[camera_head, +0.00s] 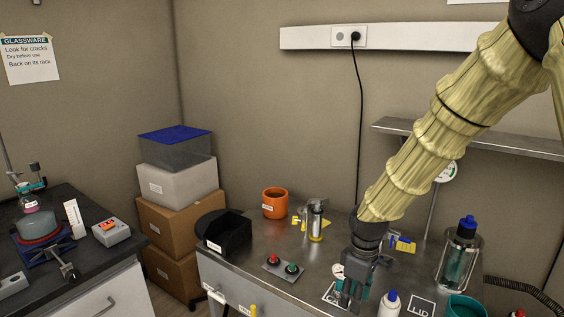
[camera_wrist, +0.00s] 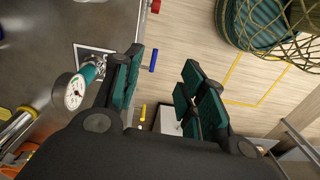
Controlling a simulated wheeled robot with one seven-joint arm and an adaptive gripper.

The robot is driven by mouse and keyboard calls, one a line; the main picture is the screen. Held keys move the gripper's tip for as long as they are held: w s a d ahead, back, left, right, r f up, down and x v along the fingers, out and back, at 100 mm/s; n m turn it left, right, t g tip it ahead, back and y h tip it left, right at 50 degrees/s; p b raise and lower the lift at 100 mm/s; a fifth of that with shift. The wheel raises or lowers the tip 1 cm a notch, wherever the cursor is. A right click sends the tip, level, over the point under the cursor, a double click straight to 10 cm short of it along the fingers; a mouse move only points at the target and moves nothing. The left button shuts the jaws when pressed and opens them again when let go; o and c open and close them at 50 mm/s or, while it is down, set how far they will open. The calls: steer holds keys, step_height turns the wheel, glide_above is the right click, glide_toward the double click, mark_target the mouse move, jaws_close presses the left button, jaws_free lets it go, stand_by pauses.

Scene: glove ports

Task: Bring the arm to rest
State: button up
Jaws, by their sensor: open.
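My arm, in a pale yellow ribbed sleeve, reaches down from the upper right in the head view. My gripper (camera_head: 354,288) hangs low at the front of the steel bench (camera_head: 300,255). In the wrist view my gripper (camera_wrist: 160,92) has its teal-padded fingers apart, with nothing between them. A small round gauge with a teal fitting (camera_wrist: 76,90) is beside one finger in the wrist view. In the head view the gauge (camera_head: 338,271) shows just left of my gripper, partly hidden. I cannot tell whether they touch.
A white bottle with a blue cap (camera_head: 389,305) and a teal container (camera_head: 464,306) stand to the right. A blue-capped jar (camera_head: 460,255) is behind them. A wall shelf (camera_head: 470,137) is behind my arm.

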steer(key=s+f+m+y, duration=0.1)
steer(key=s+f+m, duration=0.2)
steer(key=s+f, duration=0.65)
steer(key=s+f+m, duration=0.2)
steer(key=s+f, duration=0.3)
steer(key=f, duration=0.9)
steer(key=s+d+f+m, duration=0.1)
steer(key=s+f+m, duration=0.1)
steer(key=s, duration=0.4)
steer(key=s+d+f+m, duration=0.1)
steer(key=s+f, duration=0.4)
steer(key=s, duration=0.2)
steer(key=s+d+f+m+h, duration=0.1)
steer(key=s+d+f+m, duration=0.1)
steer(key=s, duration=0.5)
steer(key=shift+s+f+m, duration=0.2)
steer(key=shift+f+m, duration=0.1)
steer(key=shift+f, duration=0.45)
